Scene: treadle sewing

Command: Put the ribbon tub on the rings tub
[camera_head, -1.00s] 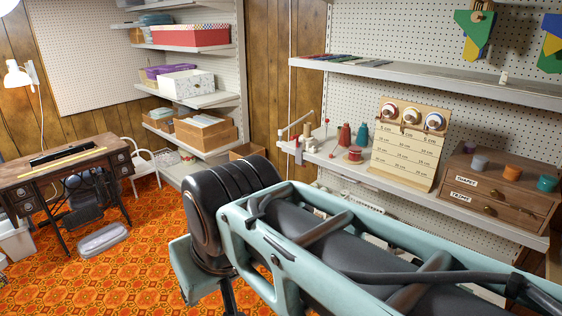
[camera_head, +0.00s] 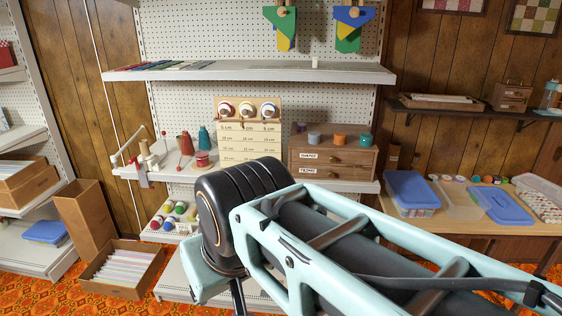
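On the wooden table at the right stands a clear tub with a blue lid (camera_head: 411,188); something pale shows through its side. Beside it is a clear tub without a lid (camera_head: 455,200), with several small coloured rolls at its back edge. A blue lid or lidded tub (camera_head: 501,205) lies to the right of that. I cannot read a label on any of them, so I cannot tell which is the ribbon tub or the rings tub. My pale-blue arm crosses the lower right of the view; my gripper is out of sight.
A wooden drawer box (camera_head: 333,159) with small coloured pots stands on the middle shelf, beside a spool board (camera_head: 247,128). A patterned container (camera_head: 540,197) stands at the table's right. A carton of files (camera_head: 122,268) is on the floor. My arm hides part of the lower shelves.

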